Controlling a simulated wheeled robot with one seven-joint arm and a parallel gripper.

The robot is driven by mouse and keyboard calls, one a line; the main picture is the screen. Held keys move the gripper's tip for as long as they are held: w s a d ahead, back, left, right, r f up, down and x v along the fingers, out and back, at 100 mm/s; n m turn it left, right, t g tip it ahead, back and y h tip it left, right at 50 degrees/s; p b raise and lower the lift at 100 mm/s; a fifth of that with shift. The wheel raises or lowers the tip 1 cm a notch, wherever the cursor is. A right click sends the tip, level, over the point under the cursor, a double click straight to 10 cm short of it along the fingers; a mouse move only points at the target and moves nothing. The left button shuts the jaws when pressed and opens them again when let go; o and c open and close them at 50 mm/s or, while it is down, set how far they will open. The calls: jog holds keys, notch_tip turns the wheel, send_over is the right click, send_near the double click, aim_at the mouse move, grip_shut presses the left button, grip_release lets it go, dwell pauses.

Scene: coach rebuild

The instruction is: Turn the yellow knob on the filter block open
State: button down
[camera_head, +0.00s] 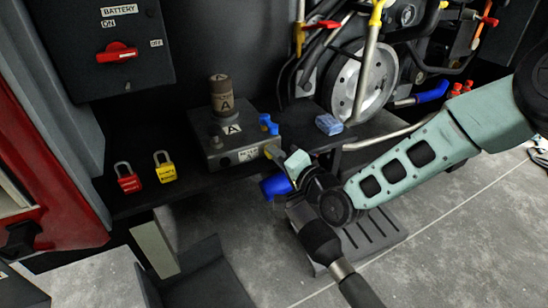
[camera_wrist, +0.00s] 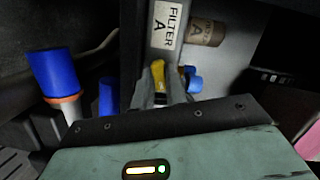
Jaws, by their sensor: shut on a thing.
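The dark filter block (camera_head: 212,150) sits on the black shelf, with a brown canister marked A on top. Its FILTER A label and side also show in the wrist view (camera_wrist: 150,55). The yellow knob (camera_wrist: 158,72) sticks out from the block and is seen nearly edge-on. In the head view only a bit of yellow shows at the block's right end. My gripper (camera_wrist: 160,98) is shut on the yellow knob, its fingertips around the knob's near part. In the head view my gripper (camera_head: 280,155) reaches the block from the right and partly hides the knob.
A blue fitting (camera_head: 268,125) stands close behind the knob. A blue cylinder (camera_head: 274,187) lies just below my gripper. A red padlock (camera_head: 127,182), a yellow padlock (camera_head: 165,172) and a blue sponge-like block (camera_head: 328,124) are on the shelf. A red battery switch (camera_head: 117,53) is at upper left.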

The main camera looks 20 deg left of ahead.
jog(key=m+y+b, duration=0.1)
jog(key=m+b, duration=0.1)
jog(key=m, duration=0.2)
dwell(0.3)
jog(key=c, duration=1.2)
grip_release()
jog(key=shift+c, duration=0.2)
jog(key=shift+f, duration=0.1)
jog(key=shift+d, duration=0.1)
jog(key=s+a+p+v, duration=0.1)
jog(key=v, duration=0.7)
jog(key=shift+s+d, duration=0.35)
jog(key=shift+s, duration=0.15)
